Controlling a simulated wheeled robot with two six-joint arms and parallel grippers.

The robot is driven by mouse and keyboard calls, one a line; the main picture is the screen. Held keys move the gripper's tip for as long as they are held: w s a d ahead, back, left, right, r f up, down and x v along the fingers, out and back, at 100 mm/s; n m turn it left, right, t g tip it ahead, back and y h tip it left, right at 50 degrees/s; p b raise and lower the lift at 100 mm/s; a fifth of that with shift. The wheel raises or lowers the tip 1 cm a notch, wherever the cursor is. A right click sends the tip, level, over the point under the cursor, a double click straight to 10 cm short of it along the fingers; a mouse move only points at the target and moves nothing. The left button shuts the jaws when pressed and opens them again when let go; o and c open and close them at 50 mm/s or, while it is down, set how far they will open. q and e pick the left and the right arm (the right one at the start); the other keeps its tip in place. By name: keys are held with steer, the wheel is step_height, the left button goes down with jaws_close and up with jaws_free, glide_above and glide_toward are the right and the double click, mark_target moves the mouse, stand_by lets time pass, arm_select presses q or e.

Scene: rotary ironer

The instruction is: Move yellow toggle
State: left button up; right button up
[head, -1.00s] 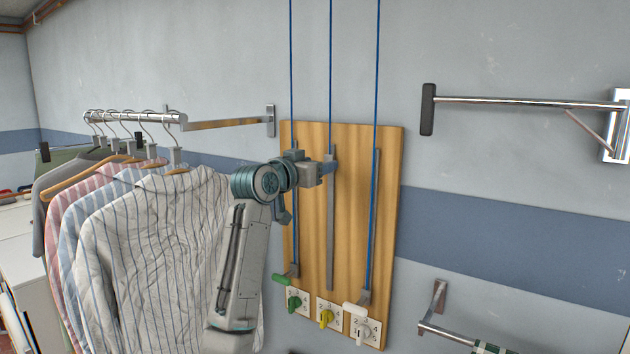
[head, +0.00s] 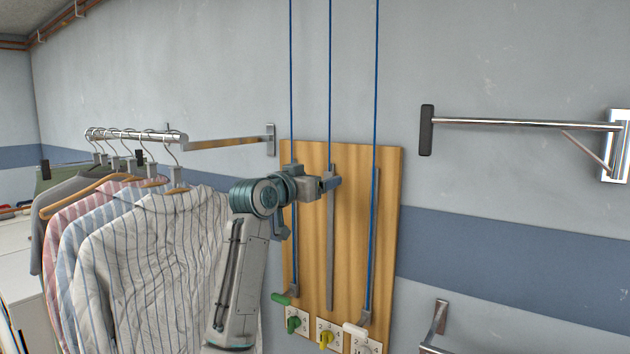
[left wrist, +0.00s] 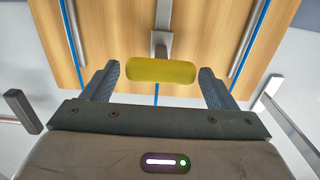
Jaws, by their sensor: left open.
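The yellow toggle (left wrist: 161,70) is a rounded yellow bar on a grey metal stem, seen in the left wrist view in front of the wooden board (head: 352,220). My left gripper (left wrist: 159,72) is open, with one finger at each end of the yellow bar and visible gaps between. In the head view my left gripper (head: 326,183) is at the middle rail, high on the board, and hides the yellow bar. A yellow dial (head: 326,339) sits below that rail. My right gripper is not in view.
A green toggle (head: 281,299) and a white toggle (head: 355,330) sit low on the outer rails. Striped shirts (head: 150,260) hang left of my arm. A metal wall bar (head: 520,123) is at right. Blue cords run up from the board.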

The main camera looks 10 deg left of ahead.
arm_select(q)
steer(key=b+v, duration=0.5)
steer(key=v, duration=0.5)
steer(key=shift+s, duration=0.35)
steer(key=shift+a, duration=0.1)
